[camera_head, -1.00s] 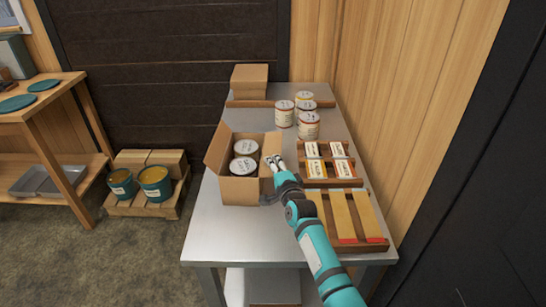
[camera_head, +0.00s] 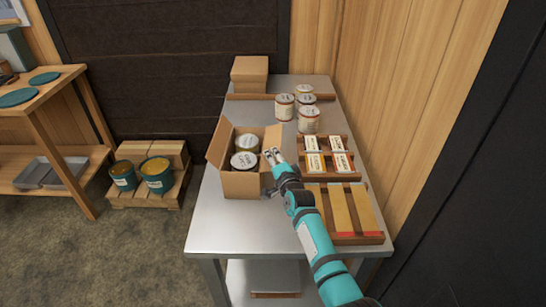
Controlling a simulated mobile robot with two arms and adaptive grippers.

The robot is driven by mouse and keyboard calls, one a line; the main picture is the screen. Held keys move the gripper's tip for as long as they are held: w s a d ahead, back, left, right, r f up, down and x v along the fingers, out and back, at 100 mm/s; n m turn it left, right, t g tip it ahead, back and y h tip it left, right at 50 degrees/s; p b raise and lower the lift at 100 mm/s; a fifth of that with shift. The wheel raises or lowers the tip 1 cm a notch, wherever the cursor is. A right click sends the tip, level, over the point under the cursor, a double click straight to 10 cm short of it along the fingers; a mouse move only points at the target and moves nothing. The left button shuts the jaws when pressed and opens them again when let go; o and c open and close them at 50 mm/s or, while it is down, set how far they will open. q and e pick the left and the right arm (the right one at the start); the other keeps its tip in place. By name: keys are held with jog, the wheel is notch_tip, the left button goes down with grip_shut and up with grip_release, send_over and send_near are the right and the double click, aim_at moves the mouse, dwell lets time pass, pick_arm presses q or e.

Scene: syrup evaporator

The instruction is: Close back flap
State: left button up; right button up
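An open cardboard box (camera_head: 241,184) stands on the metal table with two lidded cans (camera_head: 244,160) inside. Its left flap (camera_head: 219,141) stands up and leans outward. A flap (camera_head: 272,138) shows at the back right of the box; I cannot tell its exact angle. My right gripper (camera_head: 271,154) is at the right rim of the box, beside the cans. Its two fingers look slightly apart, with nothing clearly between them. My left gripper is not in view.
The metal table (camera_head: 212,222) has bare room at its front left. Several cans (camera_head: 309,120) stand behind on the right. A wooden rack with labelled packets (camera_head: 324,158) and a slatted tray (camera_head: 347,211) lie right of my arm. A closed carton (camera_head: 249,74) is at the back.

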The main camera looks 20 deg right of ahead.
jog(key=shift+o, duration=0.7)
jog(key=s+r, duration=0.1)
jog(key=s, duration=1.1)
jog(key=shift+d+r, duration=0.15)
jog(key=shift+d, duration=0.05)
